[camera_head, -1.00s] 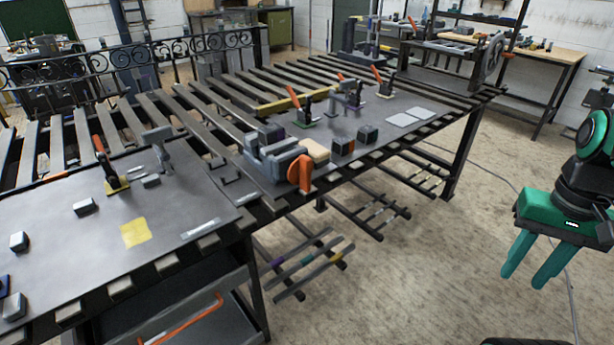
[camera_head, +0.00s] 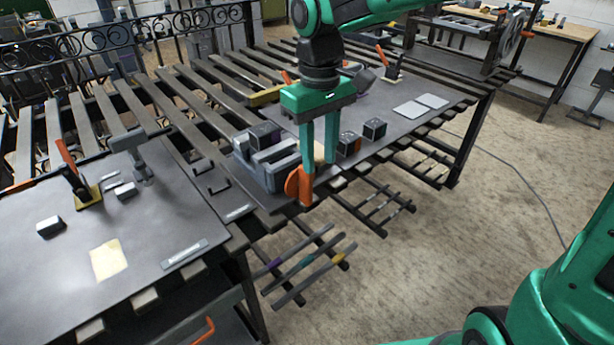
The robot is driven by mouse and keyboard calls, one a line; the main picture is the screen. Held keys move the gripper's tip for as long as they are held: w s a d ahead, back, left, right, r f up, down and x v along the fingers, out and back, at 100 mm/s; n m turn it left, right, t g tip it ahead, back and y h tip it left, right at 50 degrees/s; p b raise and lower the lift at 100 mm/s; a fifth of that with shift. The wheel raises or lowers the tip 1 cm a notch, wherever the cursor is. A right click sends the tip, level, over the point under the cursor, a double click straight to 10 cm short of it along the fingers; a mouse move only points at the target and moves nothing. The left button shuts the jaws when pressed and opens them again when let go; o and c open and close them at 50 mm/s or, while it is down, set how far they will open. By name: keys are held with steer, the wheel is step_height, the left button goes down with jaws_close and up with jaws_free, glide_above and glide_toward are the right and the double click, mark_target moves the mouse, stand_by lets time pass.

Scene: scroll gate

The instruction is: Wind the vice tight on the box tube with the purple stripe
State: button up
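The grey vice (camera_head: 283,172) stands at the front edge of the bench. Its orange handle (camera_head: 300,187) is on the near side. I see nothing held; contact with the handle is unclear. The fingers partly hide the vice and a tan block (camera_head: 320,152).
Two dark blocks (camera_head: 348,144) (camera_head: 375,128) stand right of my gripper. Upright clamps with orange levers (camera_head: 66,152) stand on the bench. Striped bars (camera_head: 305,259) lie on a rack below the front edge. A yellow sheet (camera_head: 108,260) lies front left.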

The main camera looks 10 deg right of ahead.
mark_target(307, 191)
steer(key=shift+w+a+r+n, duration=0.1)
steer(key=shift+a+n, duration=0.2)
steer(key=shift+a, duration=0.65)
steer(key=shift+w+a, duration=0.1)
steer(key=shift+a, duration=0.15)
steer(key=shift+a+f, duration=0.1)
steer(key=shift+f, duration=0.25)
step_height(307, 191, down, 10)
jaws_close()
